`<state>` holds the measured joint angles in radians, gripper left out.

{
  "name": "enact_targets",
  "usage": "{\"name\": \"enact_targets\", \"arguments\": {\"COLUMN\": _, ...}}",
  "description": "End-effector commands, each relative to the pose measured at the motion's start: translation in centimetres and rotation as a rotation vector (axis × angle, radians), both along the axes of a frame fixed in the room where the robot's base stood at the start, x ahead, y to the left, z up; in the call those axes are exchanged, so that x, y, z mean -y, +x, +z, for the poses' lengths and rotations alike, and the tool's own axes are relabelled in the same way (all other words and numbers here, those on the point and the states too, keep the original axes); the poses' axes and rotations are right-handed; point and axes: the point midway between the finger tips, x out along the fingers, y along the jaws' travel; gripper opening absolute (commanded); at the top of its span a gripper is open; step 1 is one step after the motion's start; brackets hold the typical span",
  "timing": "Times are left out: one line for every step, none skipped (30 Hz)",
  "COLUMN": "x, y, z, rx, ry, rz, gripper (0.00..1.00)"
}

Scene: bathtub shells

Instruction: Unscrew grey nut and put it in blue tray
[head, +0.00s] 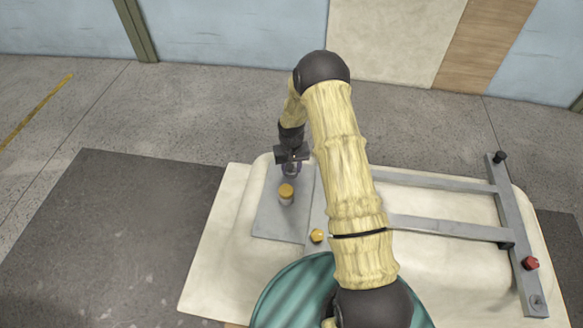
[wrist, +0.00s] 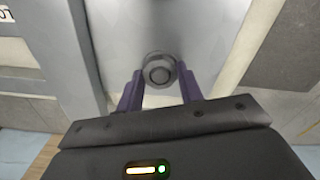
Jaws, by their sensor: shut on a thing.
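My gripper (head: 291,171) points down at the far end of a grey plate (head: 275,222) on the pale tub shell. In the wrist view its two purple fingers (wrist: 162,86) are shut on a round grey nut (wrist: 159,74), one on each side. The nut shows a ring with a darker round centre. In the head view the fingers mostly hide the nut. I cannot make out from these frames whether it still sits on a thread. I see no blue tray in either view.
A yellow-topped piece (head: 286,192) stands on the plate just nearer than my gripper. Another yellow piece (head: 317,236) is nearer still. Grey frame bars (head: 450,229) cross the pale shell (head: 220,235) to the right, with a red knob (head: 531,263) and a black knob (head: 500,157).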

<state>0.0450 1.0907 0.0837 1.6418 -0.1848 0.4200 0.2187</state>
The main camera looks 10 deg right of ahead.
Motion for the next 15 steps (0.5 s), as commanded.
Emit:
{"name": "enact_targets", "arguments": {"x": -0.29, "y": 0.22, "z": 0.05, "rx": 0.007, "ry": 0.005, "rz": 0.065, "gripper": 0.10}}
{"name": "enact_targets", "arguments": {"x": -0.28, "y": 0.23, "z": 0.06, "rx": 0.007, "ry": 0.005, "rz": 0.106, "gripper": 0.10}}
{"name": "enact_targets", "arguments": {"x": -0.26, "y": 0.23, "z": 0.07, "rx": 0.008, "ry": 0.005, "rz": 0.162, "gripper": 0.10}}
{"name": "enact_targets", "arguments": {"x": -0.27, "y": 0.25, "z": 0.08, "rx": 0.008, "ry": 0.005, "rz": 0.204, "gripper": 0.10}}
{"name": "enact_targets", "arguments": {"x": -0.29, "y": 0.26, "z": 0.09, "rx": 0.008, "ry": 0.005, "rz": 0.245, "gripper": 0.10}}
{"name": "enact_targets", "arguments": {"x": -0.30, "y": 0.27, "z": 0.10, "rx": 0.009, "ry": 0.005, "rz": 0.301, "gripper": 0.10}}
{"name": "enact_targets", "arguments": {"x": -0.31, "y": 0.27, "z": 0.10, "rx": 0.009, "ry": 0.005, "rz": 0.342, "gripper": 0.10}}
{"name": "enact_targets", "arguments": {"x": -0.32, "y": 0.28, "z": 0.11, "rx": 0.009, "ry": 0.005, "rz": 0.383, "gripper": 0.10}}
{"name": "enact_targets", "arguments": {"x": -0.34, "y": 0.28, "z": 0.12, "rx": 0.010, "ry": 0.006, "rz": 0.438, "gripper": 0.10}}
{"name": "enact_targets", "arguments": {"x": -0.33, "y": 0.29, "z": 0.12, "rx": 0.010, "ry": 0.006, "rz": 0.479, "gripper": 0.10}}
{"name": "enact_targets", "arguments": {"x": -0.30, "y": 0.29, "z": 0.13, "rx": 0.010, "ry": 0.006, "rz": 0.520, "gripper": 0.10}}
{"name": "enact_targets", "arguments": {"x": -0.33, "y": 0.29, "z": 0.14, "rx": 0.010, "ry": 0.006, "rz": 0.574, "gripper": 0.10}}
{"name": "enact_targets", "arguments": {"x": -0.36, "y": 0.29, "z": 0.15, "rx": 0.010, "ry": 0.006, "rz": 0.616, "gripper": 0.10}}
{"name": "enact_targets", "arguments": {"x": -0.38, "y": 0.28, "z": 0.15, "rx": 0.010, "ry": 0.006, "rz": 0.656, "gripper": 0.10}}
{"name": "enact_targets", "arguments": {"x": -0.36, "y": 0.29, "z": 0.15, "rx": 0.010, "ry": 0.005, "rz": 0.709, "gripper": 0.10}}
